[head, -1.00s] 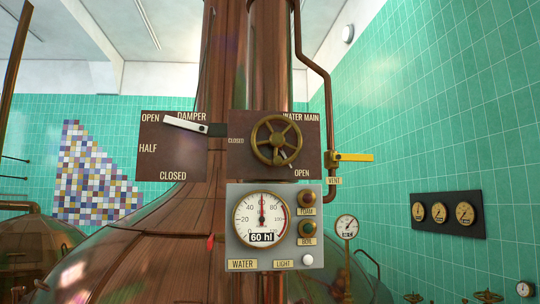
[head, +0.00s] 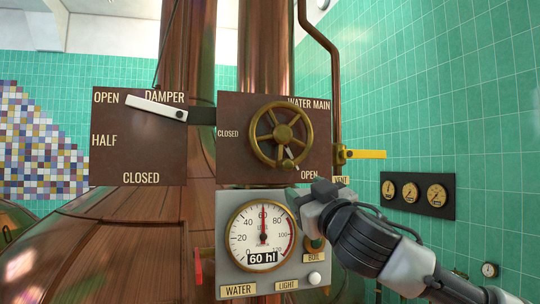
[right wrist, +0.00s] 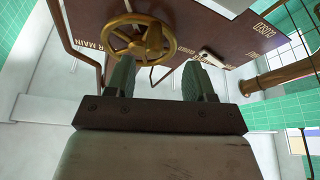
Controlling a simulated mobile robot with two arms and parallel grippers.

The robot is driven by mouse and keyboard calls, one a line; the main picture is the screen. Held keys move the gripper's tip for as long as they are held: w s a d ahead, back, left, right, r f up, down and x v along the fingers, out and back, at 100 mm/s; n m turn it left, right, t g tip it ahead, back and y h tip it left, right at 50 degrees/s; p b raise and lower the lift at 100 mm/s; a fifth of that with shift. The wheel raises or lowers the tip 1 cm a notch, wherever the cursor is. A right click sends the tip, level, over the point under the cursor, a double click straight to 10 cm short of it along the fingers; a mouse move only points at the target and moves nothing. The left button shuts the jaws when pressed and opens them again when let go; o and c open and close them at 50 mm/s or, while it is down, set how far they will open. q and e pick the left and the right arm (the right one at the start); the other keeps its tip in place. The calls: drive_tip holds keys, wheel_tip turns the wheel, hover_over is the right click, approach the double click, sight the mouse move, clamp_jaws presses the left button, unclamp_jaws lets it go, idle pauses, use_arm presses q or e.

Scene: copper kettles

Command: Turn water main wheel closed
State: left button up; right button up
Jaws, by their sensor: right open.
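The water main wheel (head: 281,135) is a brass handwheel on a brown panel (head: 230,165) marked CLOSED at left and OPEN at lower right. Its pale pointer is at the lower right, toward OPEN. My right gripper (head: 305,197) is just below the wheel, in front of the gauge box's upper right, not touching the wheel. In the right wrist view its two fingers (right wrist: 158,78) are apart with nothing between them, and the wheel (right wrist: 139,40) shows beyond them. My left gripper is not in view.
A damper panel (head: 135,165) with a white lever stands at left. A yellow vent handle (head: 363,154) sticks out at right. The grey gauge box (head: 232,276), reading 60 hl, is below the wheel. A pipe (head: 333,70) runs down right of the wheel.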

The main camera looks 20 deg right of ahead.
sight(290, 169)
drive_tip(key=w+r+p, duration=0.1)
drive_tip(key=r, duration=0.1)
drive_tip(key=w+r+p, duration=0.1)
drive_tip(key=w+p, duration=0.1)
drive_tip(key=shift+a+r, duration=0.1)
drive_tip(key=shift+r, duration=0.3)
drive_tip(key=p+x, duration=0.1)
drive_tip(key=x, duration=0.1)
drive_tip(key=p+x, duration=0.2)
drive_tip(key=x, duration=0.1)
drive_tip(key=shift+w+a+f, duration=0.15)
drive_tip(key=shift+w+a, duration=0.1)
drive_tip(key=shift+w, duration=0.1)
drive_tip(key=shift+w+p, duration=0.25)
drive_tip(key=shift+p, duration=0.05)
drive_tip(key=shift+c, duration=0.2)
clamp_jaws()
